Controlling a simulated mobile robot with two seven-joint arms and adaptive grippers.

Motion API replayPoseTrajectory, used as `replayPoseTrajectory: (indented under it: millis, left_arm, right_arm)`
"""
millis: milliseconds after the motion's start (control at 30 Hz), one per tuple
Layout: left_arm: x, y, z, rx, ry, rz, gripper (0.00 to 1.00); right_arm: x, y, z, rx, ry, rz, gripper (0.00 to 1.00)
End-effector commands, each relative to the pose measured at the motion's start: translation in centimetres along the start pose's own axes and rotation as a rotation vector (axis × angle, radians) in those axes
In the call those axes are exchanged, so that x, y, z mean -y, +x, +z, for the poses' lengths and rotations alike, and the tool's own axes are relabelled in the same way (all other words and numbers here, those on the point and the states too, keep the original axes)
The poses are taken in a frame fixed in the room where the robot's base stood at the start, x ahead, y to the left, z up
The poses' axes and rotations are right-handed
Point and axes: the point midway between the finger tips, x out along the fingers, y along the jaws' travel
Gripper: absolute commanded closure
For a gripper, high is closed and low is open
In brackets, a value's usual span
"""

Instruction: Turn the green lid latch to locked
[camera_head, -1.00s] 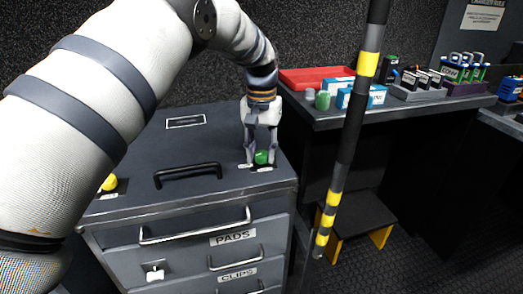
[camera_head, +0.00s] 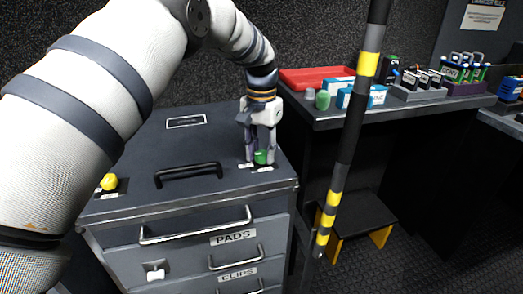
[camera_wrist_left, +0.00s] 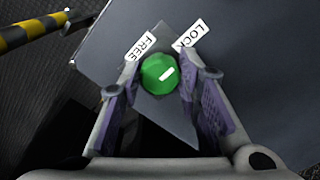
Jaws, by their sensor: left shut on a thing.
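The green lid latch (camera_head: 261,157) is a round knob near the right front of the dark cabinet lid (camera_head: 140,145). My left gripper (camera_head: 260,160) points down over it, shut on it with a finger on each side. The left wrist view shows the green latch (camera_wrist_left: 158,74) between the fingertips of my left gripper (camera_wrist_left: 160,78). Its white mark sits on the right part of the knob and slants up to the right. The FREE label (camera_wrist_left: 142,46) and the LOCK label (camera_wrist_left: 190,33) lie just beyond it; the mark leans more to the LOCK side. My right gripper is out of view.
A black handle (camera_head: 188,173) and a yellow knob (camera_head: 108,182) sit on the lid left of the latch. A striped pole (camera_head: 347,140) stands right of the cabinet. A side bench (camera_head: 330,117) holds a red tray (camera_head: 305,77) and boxes. A step stool (camera_head: 358,218) stands below.

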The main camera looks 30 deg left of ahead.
Motion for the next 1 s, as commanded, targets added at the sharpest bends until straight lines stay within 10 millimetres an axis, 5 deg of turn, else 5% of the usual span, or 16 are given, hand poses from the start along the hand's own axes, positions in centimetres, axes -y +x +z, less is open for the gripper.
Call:
replayPoseTrajectory:
  millis: [33,67,133,467,800,1000]
  left_arm:
    - [0.0,0.1,0.1,0.003,0.001,0.0,0.97]
    - [0.0,0.1,0.1,0.003,0.001,0.0,0.65]
    - [0.0,0.1,0.1,0.003,0.001,0.0,0.49]
    - [0.0,-0.3,0.0,0.0,0.0,0.0,0.49]
    - [0.0,-8.5,-0.1,-0.004,0.0,-0.001,0.49]
    - [0.0,-11.5,0.0,0.001,0.001,-0.001,0.49]
  right_arm:
    - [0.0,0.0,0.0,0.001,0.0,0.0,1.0]
    - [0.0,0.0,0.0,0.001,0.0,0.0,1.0]
    - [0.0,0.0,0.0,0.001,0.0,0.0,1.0]
    - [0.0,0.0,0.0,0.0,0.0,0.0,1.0]
    - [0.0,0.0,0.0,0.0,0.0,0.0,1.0]
    - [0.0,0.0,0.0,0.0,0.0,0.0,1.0]
